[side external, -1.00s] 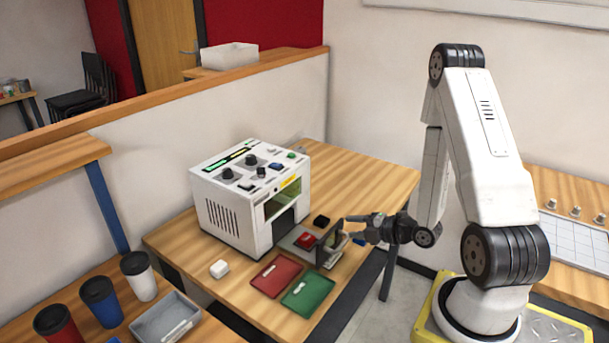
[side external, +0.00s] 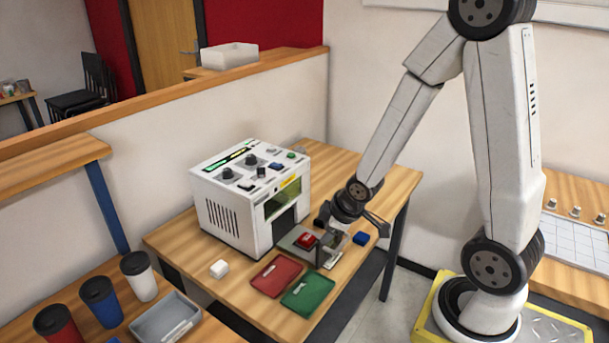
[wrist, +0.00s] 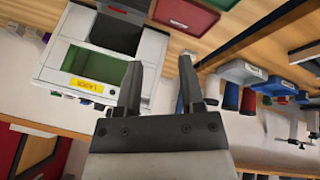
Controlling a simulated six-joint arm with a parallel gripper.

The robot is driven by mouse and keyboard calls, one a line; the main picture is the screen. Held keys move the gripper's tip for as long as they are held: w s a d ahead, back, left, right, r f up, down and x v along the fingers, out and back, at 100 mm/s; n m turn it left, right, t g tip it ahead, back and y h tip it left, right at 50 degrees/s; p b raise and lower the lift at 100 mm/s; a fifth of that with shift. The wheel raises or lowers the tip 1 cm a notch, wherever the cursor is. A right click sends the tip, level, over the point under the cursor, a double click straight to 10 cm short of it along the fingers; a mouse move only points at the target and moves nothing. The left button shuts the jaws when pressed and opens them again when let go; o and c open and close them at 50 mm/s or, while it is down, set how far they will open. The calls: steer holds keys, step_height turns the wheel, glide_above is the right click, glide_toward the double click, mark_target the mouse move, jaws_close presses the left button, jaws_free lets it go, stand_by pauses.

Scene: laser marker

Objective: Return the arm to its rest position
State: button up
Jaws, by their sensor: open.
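My gripper (side external: 350,215) is over the table, close to the right front of the white laser marker (side external: 250,195). In the wrist view its two fingers (wrist: 158,65) are apart with nothing between them. The view is roughly upside down there, with the laser marker (wrist: 103,68) at left, its green window and yellow label facing me. My forearm slopes down to the gripper from the upper right. A red piece (side external: 307,240) sits on the grey stage in front of the marker, beside an upright plate (side external: 331,250) just below the gripper.
A red tray (side external: 275,275) and a green tray (side external: 308,293) lie at the table's front, with a white block (side external: 219,269) to their left. A blue block (side external: 361,238) is close to the gripper. Lidded cups (side external: 100,300) and a grey bin (side external: 165,318) stand front left. The table's back right is clear.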

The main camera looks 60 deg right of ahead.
steer(key=s+a+r+m+g+y, duration=0.1)
steer(key=s+a+r+m+g, duration=0.1)
steer(key=a, duration=0.5)
steer(key=s+r+m, duration=0.1)
steer(key=s+m, duration=0.1)
steer(key=m, duration=0.1)
steer(key=shift+a+r+g, duration=0.4)
